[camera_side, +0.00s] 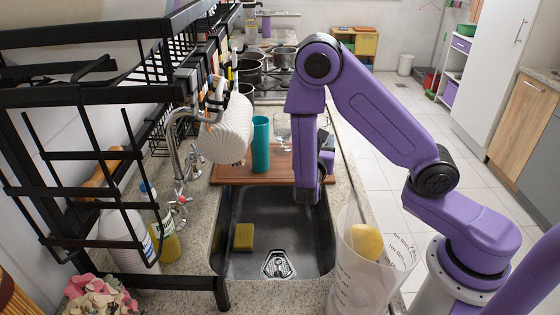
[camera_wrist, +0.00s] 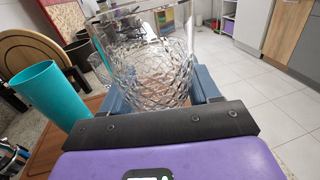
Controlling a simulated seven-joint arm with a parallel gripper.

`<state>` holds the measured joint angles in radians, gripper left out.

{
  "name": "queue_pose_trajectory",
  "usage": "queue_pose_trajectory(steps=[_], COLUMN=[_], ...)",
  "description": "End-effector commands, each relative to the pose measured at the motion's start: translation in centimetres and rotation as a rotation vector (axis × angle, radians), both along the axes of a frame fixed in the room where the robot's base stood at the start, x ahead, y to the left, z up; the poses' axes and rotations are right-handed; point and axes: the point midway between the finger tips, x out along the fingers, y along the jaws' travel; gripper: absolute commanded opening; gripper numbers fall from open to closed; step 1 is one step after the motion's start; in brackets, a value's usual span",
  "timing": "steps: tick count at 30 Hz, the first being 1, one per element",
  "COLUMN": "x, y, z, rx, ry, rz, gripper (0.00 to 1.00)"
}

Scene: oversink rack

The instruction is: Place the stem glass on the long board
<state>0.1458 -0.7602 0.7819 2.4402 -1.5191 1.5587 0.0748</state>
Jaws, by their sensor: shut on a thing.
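My gripper (camera_side: 322,165) is low over the right end of the long brown board (camera_side: 228,173), behind the sink. In the wrist view, my gripper (camera_wrist: 155,95) is shut on a clear glass (camera_wrist: 150,72) with a textured lower bowl and smooth rim. The glass looks upright; its stem and base are hidden, so I cannot tell whether it touches the board. In the side view my arm mostly hides it. The board also shows at lower left in the wrist view (camera_wrist: 45,152).
A teal cup (camera_side: 260,145) stands on the board, left of my gripper. Another clear glass (camera_side: 282,128) is behind it. The dark sink (camera_side: 270,222) holds a yellow sponge (camera_side: 244,237). A black rack (camera_side: 85,95) and faucet (camera_side: 175,140) stand left.

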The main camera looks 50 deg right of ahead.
Motion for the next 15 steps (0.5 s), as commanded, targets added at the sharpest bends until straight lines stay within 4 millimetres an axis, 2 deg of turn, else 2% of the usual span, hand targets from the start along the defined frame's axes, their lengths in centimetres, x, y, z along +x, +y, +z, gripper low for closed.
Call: queue_pose_trajectory(steps=[1, 6, 9, 15], x=[-0.1, -0.9, -1.4, -1.3], y=[-1.7, -6.0, -7.7, -9.4], z=[1.1, 3.7, 4.8, 5.3], rx=[0.004, 0.000, -0.004, -0.008], ry=[-0.007, -0.006, -0.006, -0.004], rz=[-0.035, -0.113, -0.144, -0.171], gripper=[0.25, 0.25, 0.25, 0.25])
